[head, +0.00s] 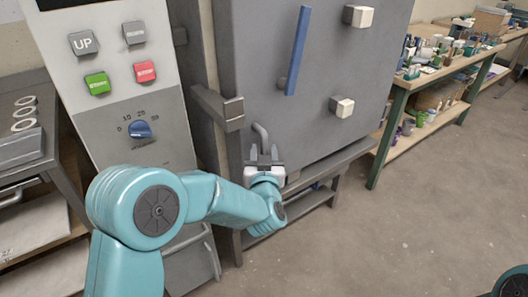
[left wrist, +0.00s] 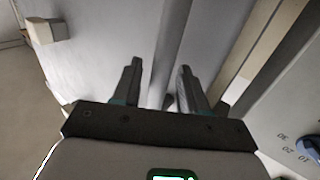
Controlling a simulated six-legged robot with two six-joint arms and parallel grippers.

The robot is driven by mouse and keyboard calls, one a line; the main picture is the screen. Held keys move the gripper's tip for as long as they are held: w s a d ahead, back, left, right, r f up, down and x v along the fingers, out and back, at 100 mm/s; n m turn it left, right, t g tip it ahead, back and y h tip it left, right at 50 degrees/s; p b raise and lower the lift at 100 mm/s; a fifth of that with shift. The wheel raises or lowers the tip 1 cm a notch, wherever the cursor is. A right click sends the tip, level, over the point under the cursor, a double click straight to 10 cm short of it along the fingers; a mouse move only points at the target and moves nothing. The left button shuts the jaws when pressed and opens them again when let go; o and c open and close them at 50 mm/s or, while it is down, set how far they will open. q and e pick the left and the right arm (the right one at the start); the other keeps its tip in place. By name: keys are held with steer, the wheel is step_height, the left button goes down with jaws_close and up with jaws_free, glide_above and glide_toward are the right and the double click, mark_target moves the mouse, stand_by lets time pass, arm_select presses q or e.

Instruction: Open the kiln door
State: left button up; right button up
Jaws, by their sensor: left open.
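The kiln door (head: 330,110) is a large grey panel that looks closed against its frame. A long blue bar (head: 299,50) stands upright on it. A bent grey handle (head: 261,134) sticks out at the door's lower left. My left gripper (head: 264,157) is open just below this handle, with its fingers pointing up towards it. The left wrist view shows both fingers (left wrist: 160,80) spread, with a long grey bar (left wrist: 172,40) running between them in the picture. I cannot tell whether that bar is the handle or touches the fingers. My right gripper is out of view.
A control panel (head: 130,80) with UP, green and red buttons and a blue dial stands left of the door. Two pale blocks (head: 342,106) stick out from the door. A cluttered shelf bench (head: 440,85) stands at right.

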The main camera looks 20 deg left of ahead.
arm_select(q)
steer(key=shift+w+a, duration=0.15)
steer(key=shift+w, duration=0.1)
jaws_close()
